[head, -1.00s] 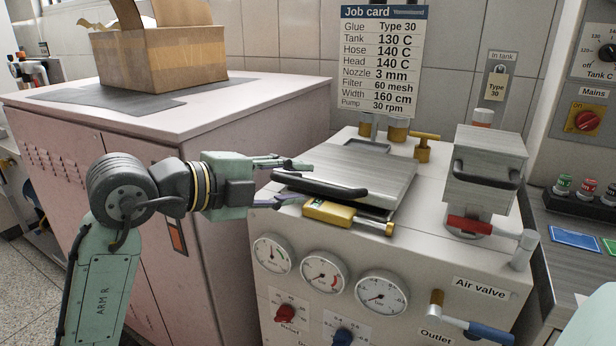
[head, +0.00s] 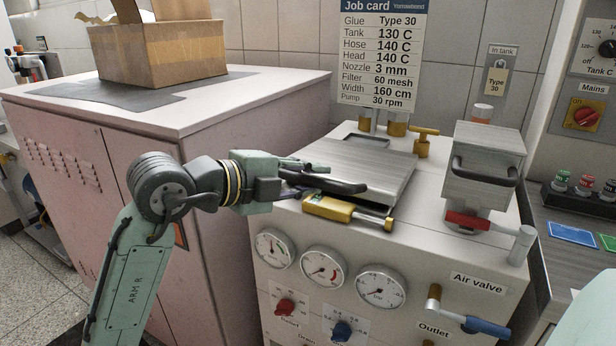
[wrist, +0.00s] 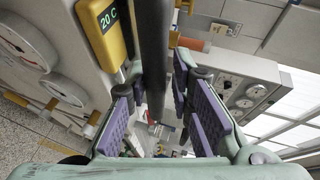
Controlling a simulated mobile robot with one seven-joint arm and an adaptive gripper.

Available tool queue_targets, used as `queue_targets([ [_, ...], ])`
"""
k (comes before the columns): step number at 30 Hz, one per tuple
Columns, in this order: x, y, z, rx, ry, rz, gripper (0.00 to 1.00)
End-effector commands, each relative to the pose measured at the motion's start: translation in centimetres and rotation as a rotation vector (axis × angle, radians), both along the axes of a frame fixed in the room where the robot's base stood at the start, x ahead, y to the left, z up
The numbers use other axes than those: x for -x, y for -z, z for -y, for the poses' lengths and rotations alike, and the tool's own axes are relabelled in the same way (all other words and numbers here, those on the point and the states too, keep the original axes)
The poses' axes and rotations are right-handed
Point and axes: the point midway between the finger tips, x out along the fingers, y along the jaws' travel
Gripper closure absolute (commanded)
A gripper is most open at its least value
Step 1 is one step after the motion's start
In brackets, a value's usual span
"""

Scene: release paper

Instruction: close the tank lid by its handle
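The tank lid (head: 375,160) is a flat brushed-metal plate on top of the cream machine. A dark gap shows under its front edge. Its black bar handle (head: 325,181) runs along the front edge; in the wrist view it is a dark upright bar (wrist: 153,45). My gripper (head: 308,178) is at the left part of the handle, fingers apart, one above and one below it. In the wrist view the purple-padded fingers (wrist: 155,85) stand on either side of the bar, with space showing between. I cannot tell whether either finger touches it.
A yellow thermometer (head: 328,207) lies just below the handle, close to my lower finger; its display reads 20 C in the wrist view (wrist: 108,17). A metal box with a handle (head: 484,160) stands to the right. A pink cabinet (head: 235,110) stands left, close to my arm.

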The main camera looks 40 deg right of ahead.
Motion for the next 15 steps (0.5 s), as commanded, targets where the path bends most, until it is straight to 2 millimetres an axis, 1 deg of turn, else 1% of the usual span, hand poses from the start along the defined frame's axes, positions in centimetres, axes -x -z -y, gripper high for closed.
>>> queue_targets([
  [1,-0.09,-0.28,-0.01,0.008,-0.003,0.002,0.92],
  [5,-0.12,-0.34,-0.01,0.009,-0.004,0.002,1.0],
  [15,-0.16,-0.42,-0.03,0.01,-0.005,0.002,1.0],
])
